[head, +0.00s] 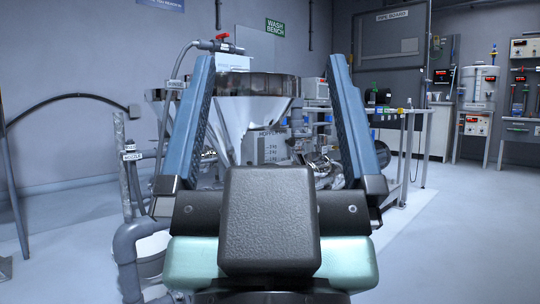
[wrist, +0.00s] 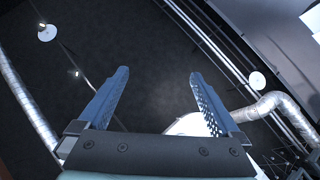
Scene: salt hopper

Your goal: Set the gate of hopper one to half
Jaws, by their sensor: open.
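A shiny metal hopper (head: 245,100) with a wide dark rim and a cone below stands straight ahead in the head view, partly behind my fingers. A grey panel (head: 270,148) at its cone carries a label that seems to start with "HOPPER"; its number is too small to read. I cannot make out a gate or its setting; the lower part is hidden by my gripper. My gripper (head: 271,60) is open and empty, its two blue fingers pointing up in front of the hopper and apart from it. In the wrist view my gripper (wrist: 159,74) is open against the dark ceiling.
A metal-framed bench (head: 405,125) is to the right, with a white tank (head: 478,85) beyond. Floor at the right is clear. Ceiling ducts (wrist: 270,103) show in the wrist view.

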